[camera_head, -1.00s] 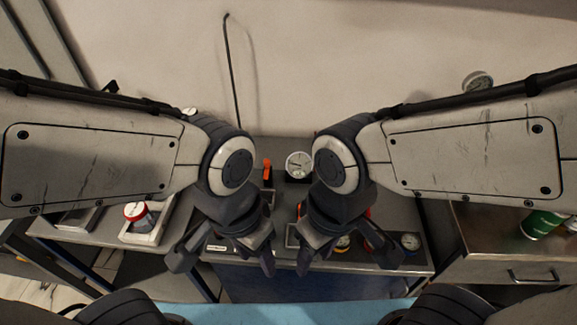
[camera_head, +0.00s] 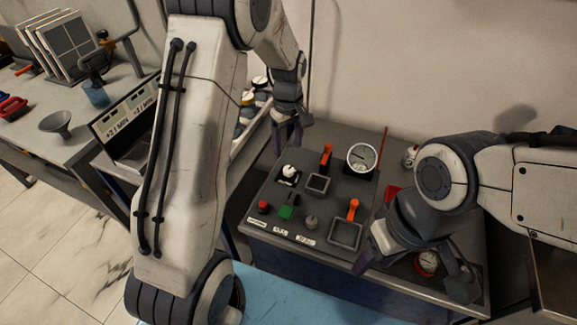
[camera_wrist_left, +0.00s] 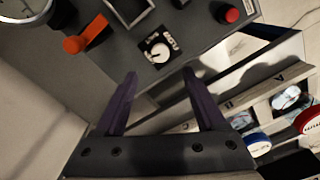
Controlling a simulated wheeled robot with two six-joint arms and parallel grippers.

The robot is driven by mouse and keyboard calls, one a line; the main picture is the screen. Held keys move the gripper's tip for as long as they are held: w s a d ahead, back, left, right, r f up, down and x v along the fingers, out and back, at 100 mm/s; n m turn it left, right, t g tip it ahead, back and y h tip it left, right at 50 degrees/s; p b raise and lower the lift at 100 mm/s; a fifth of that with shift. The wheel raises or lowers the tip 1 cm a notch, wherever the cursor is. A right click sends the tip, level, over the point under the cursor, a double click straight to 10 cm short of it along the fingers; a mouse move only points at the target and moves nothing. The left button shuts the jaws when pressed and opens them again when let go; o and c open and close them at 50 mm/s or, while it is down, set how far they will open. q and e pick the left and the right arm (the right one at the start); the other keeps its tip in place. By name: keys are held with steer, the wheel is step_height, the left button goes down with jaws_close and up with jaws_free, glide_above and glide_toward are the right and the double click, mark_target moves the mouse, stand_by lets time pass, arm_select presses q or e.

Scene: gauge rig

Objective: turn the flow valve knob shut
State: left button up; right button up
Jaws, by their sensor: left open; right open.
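A white knob (camera_head: 290,170) sits on a small dark square plate at the back left of the grey panel (camera_head: 262,225). In the left wrist view the white knob (camera_wrist_left: 160,52) lies just beyond and between my fingertips, with lettering around it on its plate. My left gripper (camera_head: 289,147) is open and empty, behind and above the knob; its two dark fingers (camera_wrist_left: 159,74) stand apart and do not appear to touch the knob.
The panel also bears a round gauge (camera_head: 362,157), an orange lever (camera_head: 326,157), another orange lever (camera_head: 353,209), a red button (camera_head: 263,207), a green switch (camera_head: 286,212) and a small grey knob (camera_head: 311,222). A rack of capped containers (camera_head: 247,112) stands left of the panel.

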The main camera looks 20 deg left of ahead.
mark_target(288, 169)
arm_select(q)
step_height(288, 169, down, 9)
steer(key=shift+s+f, duration=0.1)
steer(key=shift+c, duration=0.4)
jaws_close()
